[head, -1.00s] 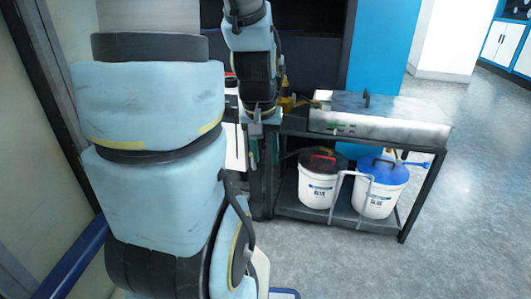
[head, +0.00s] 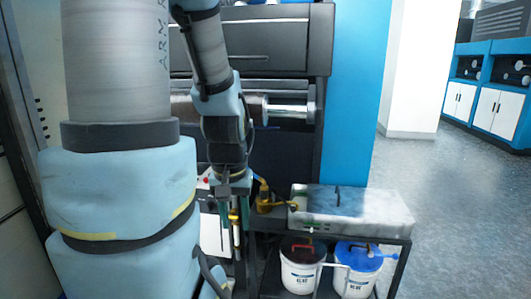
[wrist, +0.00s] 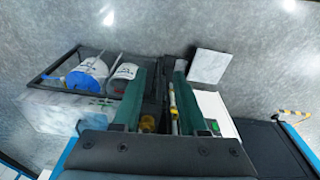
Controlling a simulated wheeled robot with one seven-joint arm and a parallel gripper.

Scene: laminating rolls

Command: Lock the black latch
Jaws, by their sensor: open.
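I cannot make out the black latch for certain in either view. A dark machine (head: 255,40) with a silver roll (head: 288,108) stands behind my arm in the head view, and my arm hides part of its left side. My gripper (head: 235,220) points down in front of the machine, left of the bench. Its two green fingers are apart, and they show in the wrist view (wrist: 160,100) too. A thin yellow-and-white piece (wrist: 172,105) shows in the gap between them, seemingly beyond the fingertips and not gripped.
A metal box (head: 365,213) with a black upright piece on top sits on the black bench, beside a brass fitting (head: 263,197). Below are a red-handled bucket (head: 300,272) and a blue-lidded bucket (head: 356,260). The floor (head: 455,200) to the right is clear.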

